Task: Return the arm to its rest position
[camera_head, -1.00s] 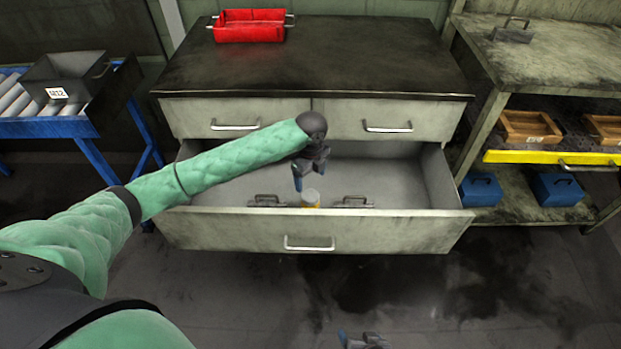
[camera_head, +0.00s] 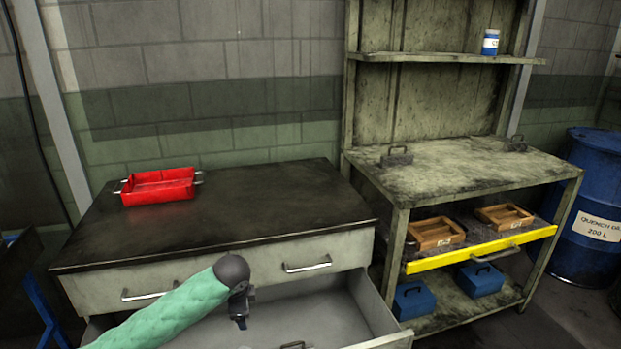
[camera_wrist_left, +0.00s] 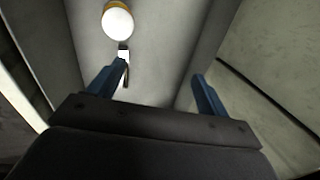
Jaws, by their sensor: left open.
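My left arm, in a green sleeve, reaches from the lower left in the head view. My left gripper (camera_head: 241,318) is over the open lower drawer (camera_head: 375,305) of the workbench. In the left wrist view its two blue fingers (camera_wrist_left: 160,88) are spread apart with nothing between them. A round white-topped thing with a yellow-orange side (camera_wrist_left: 118,20) is in the drawer beyond the fingers, apart from them. A metal handle-like piece (camera_wrist_left: 123,58) is close to the left finger in that view. My right gripper is not in view.
The dark benchtop (camera_head: 250,225) holds a red tray (camera_head: 158,187). To the right, a shelf unit has a yellow-fronted pull-out (camera_head: 480,250) with wooden boxes (camera_head: 435,233), and blue boxes (camera_head: 480,280) below. A blue drum (camera_head: 590,200) stands at the far right.

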